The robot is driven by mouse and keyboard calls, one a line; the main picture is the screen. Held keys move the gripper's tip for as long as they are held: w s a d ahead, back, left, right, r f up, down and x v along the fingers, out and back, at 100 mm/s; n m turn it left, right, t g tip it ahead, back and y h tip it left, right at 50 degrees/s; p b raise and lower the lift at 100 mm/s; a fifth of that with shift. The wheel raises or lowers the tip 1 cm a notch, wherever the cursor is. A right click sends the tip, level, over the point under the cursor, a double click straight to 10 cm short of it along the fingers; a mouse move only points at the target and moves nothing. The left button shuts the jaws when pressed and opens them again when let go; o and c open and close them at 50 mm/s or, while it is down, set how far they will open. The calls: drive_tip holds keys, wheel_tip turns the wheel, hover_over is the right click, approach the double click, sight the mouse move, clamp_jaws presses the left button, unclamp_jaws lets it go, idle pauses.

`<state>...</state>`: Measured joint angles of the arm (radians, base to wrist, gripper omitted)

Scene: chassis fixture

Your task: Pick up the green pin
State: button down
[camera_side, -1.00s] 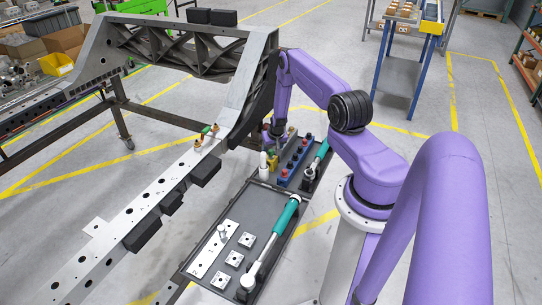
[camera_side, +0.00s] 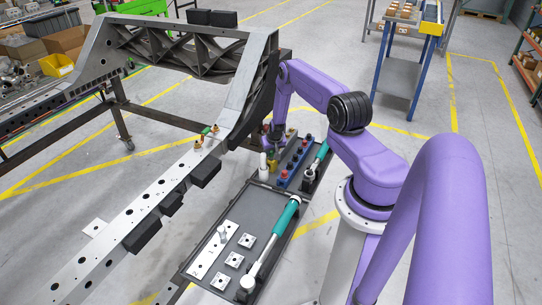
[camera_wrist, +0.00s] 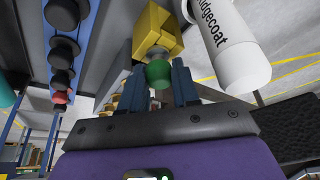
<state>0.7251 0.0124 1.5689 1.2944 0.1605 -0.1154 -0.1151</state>
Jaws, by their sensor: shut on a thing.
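The green pin (camera_wrist: 159,74) shows in the wrist view with its rounded green head between the two blue fingers of my gripper (camera_wrist: 158,88). My gripper is shut on it. A yellow block (camera_wrist: 157,32) is directly beyond the pin in that view; I cannot tell whether the pin is still seated in it. In the side view my gripper (camera_side: 268,140) is low over the far end of the dark tray, mostly hidden. The held pin cannot be made out there.
A white bottle (camera_wrist: 232,50) stands close beside my gripper. A blue rack with dark and red knobs (camera_side: 296,162) is on the other side. The metal chassis (camera_side: 150,195) runs along the left. A teal-handled tool (camera_side: 287,215) lies on the dark tray (camera_side: 232,208).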

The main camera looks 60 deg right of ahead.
drive_tip(key=shift+r, duration=0.1)
drive_tip(key=shift+r, duration=1.35)
drive_tip(key=shift+s+a+r, duration=0.1)
drive_tip(key=shift+s+r, duration=0.05)
drive_tip(key=shift+r, duration=0.2)
drive_tip(key=s+a+r, duration=0.9)
drive_tip(key=s, duration=0.1)
drive_tip(key=shift+r, duration=0.2)
drive_tip(key=shift+a, duration=0.15)
wheel_tip(320, 180, up, 6)
drive_tip(key=shift+r, duration=0.15)
